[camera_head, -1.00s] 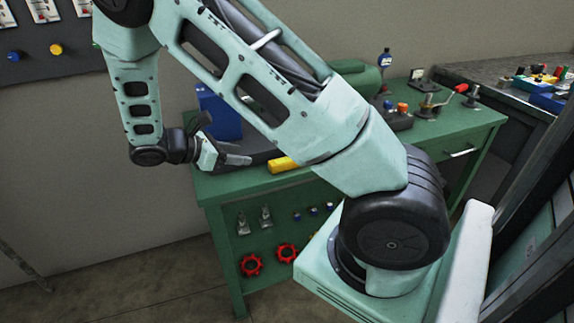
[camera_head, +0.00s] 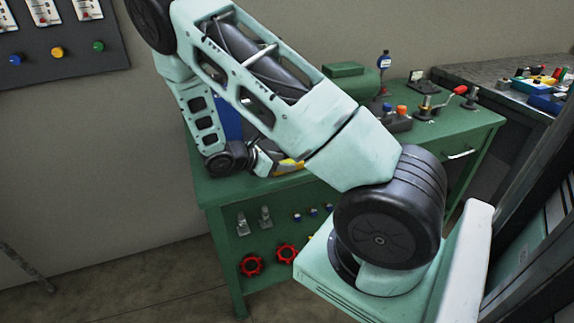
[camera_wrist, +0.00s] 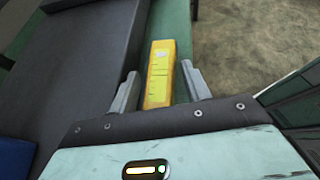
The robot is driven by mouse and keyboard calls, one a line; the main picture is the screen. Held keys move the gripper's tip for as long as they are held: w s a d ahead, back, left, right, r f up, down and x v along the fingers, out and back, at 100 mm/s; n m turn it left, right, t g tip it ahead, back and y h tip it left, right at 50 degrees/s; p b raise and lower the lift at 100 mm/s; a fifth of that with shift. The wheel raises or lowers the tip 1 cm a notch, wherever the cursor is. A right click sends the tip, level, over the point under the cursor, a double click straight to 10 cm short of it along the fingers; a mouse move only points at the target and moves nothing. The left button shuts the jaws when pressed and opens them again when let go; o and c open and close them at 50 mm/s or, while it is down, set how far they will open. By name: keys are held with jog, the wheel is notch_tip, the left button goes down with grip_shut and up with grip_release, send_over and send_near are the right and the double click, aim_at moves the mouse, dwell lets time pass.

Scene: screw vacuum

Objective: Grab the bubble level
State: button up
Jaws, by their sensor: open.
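The yellow bubble level (camera_wrist: 160,82) lies on the green bench, with its near end between my two open fingers in the wrist view. A gap shows on each side of it, wider on the right. In the head view only a small yellow part of the level (camera_head: 290,165) shows beside my gripper (camera_head: 268,160), and my arm hides the rest. My gripper also shows in the wrist view (camera_wrist: 160,90), open and empty.
A dark tray or case (camera_wrist: 75,70) lies left of the level in the wrist view. A blue object (camera_head: 228,118) stands behind my arm.

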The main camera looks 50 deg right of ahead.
jog(key=shift+s+d+f, duration=0.15)
jog(key=shift+d+f, duration=0.1)
jog(key=shift+d, duration=0.1)
jog(key=shift+c, duration=0.3)
jog(key=c, duration=0.9)
jog(key=shift+o, duration=0.2)
jog(key=shift+r, duration=0.15)
